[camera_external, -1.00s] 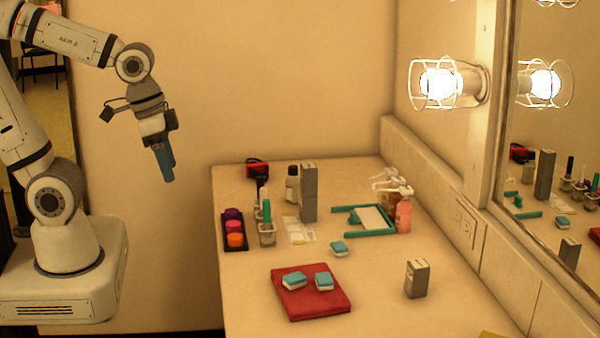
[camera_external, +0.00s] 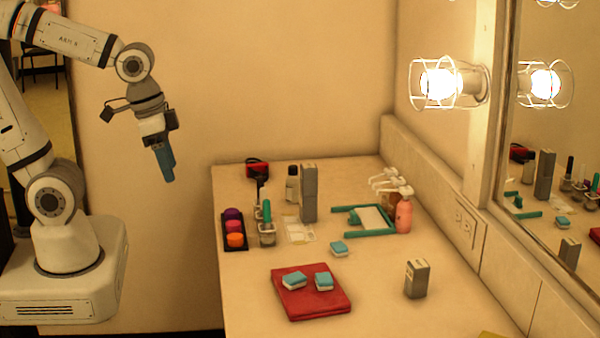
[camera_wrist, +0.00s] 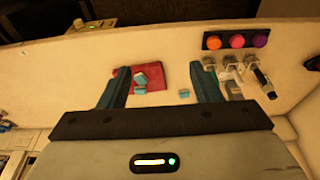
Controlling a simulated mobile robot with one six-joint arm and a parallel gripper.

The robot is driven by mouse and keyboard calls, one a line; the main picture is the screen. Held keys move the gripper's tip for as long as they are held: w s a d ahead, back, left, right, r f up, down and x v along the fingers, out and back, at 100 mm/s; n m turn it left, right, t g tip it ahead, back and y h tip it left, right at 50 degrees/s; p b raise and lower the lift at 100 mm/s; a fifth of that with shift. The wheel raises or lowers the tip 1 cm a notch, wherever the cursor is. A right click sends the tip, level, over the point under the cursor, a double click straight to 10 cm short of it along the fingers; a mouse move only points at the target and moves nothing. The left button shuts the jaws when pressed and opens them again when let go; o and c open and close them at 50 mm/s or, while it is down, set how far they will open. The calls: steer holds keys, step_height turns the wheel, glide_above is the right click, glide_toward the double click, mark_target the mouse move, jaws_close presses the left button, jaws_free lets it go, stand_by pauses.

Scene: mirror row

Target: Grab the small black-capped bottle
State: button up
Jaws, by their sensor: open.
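The small black-capped bottle (camera_external: 292,184) stands upright at the back of the counter, just left of and behind a tall grey box (camera_external: 309,193). Its body is pale grey and its cap dark. In the wrist view a pale item with a dark part at the right may be it, but I cannot tell for sure. My gripper (camera_external: 165,163) hangs above and left of the counter, well apart from the bottle, fingers pointing down. In the wrist view my gripper (camera_wrist: 162,78) has its two teal fingers spread wide, with nothing held between them.
Jars with brushes (camera_external: 267,234) and a black tray (camera_external: 236,247) of coloured pots stand left of the bottle. A red-black item (camera_external: 257,168) lies behind.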

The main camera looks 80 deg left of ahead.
steer(key=shift+o, duration=0.5)
steer(key=n+t+b, duration=0.1)
steer(key=t+b, duration=0.1)
steer(key=b, duration=0.5)
glide_above(294, 184)
steer(key=s+a, duration=0.2)
steer(key=s, duration=0.1)
step_height(294, 184, down, 17)
steer(key=shift+y, duration=0.3)
steer(key=x, duration=0.3)
steer(key=p+x, duration=0.1)
steer(key=x, duration=0.2)
steer(key=shift+w+d+f, duration=0.1)
steer(key=shift+w+f, duration=0.1)
steer(key=shift+w, duration=0.35)
steer(key=shift+c, duration=0.5)
steer(key=c, duration=1)
